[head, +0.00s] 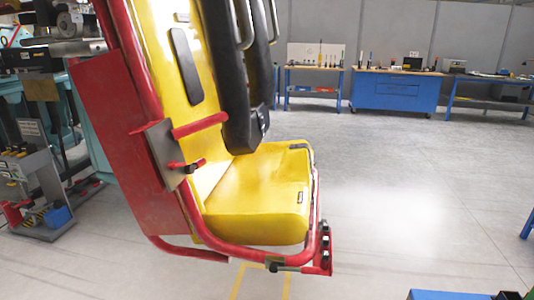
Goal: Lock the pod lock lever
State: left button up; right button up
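The coaster pod is in the middle left of the head view, with a yellow seat (255,205) in a red tubular frame. Its black over-shoulder restraint (229,85) hangs down in front of the backrest, its lower end just above the seat. A grey plate (160,152) on the frame's side carries a short red bar with a black-ended handle (188,167). A red bracket with black knobs (325,246) is at the seat's front lower corner. I cannot tell which part is the pod lock lever or whether it is locked. Neither of my grippers is in view.
Grey stands with equipment (30,185) are at the left. Blue workbenches (397,95) with tools line the back wall. Part of a blue surface (450,295) shows at the bottom right. The grey floor (420,190) right of the pod is clear.

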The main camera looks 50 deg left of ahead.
aim_at(189, 169)
jog(key=u, duration=2)
